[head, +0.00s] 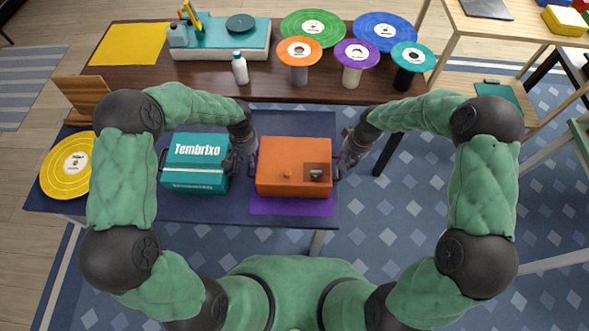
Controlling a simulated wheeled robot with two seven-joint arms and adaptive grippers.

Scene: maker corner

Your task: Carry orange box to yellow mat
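The orange box (280,181) rests on a purple mat (290,206) on the dark blue table in front of me. It has a small brown patch on its top right and dark handles at its sides. The yellow mat (130,44) lies flat and bare at the far left of the brown table. My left gripper (244,161) is beside the box's left end, between it and the teal box. My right gripper (345,160) is beside its right end. Both are close to the handles, but the fingers are too small and dark to tell whether they grip.
A teal box (195,178) stands left of the orange box. A turntable (222,45) sits right of the yellow mat, with a white bottle (240,69) before it. Several coloured records stand or lie to the right. A yellow record (68,167) leans at the left.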

